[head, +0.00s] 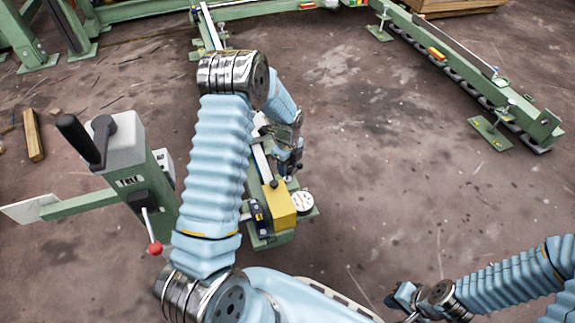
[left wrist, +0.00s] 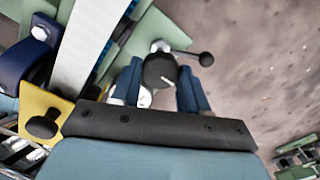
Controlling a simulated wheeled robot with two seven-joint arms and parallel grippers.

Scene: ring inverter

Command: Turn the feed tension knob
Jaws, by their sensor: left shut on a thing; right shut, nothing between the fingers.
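In the head view the knob is hidden by my gripper. My right gripper (head: 398,299) is shut and empty, low at the right, well away from the machine.
A yellow block (head: 279,207) and a white dial (head: 300,202) sit at the rail's near end. A green post (head: 143,190) with a black crank (head: 82,140) and a red-balled lever (head: 154,248) stands left. Another green rail (head: 485,80) lies far right. The floor between is clear.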

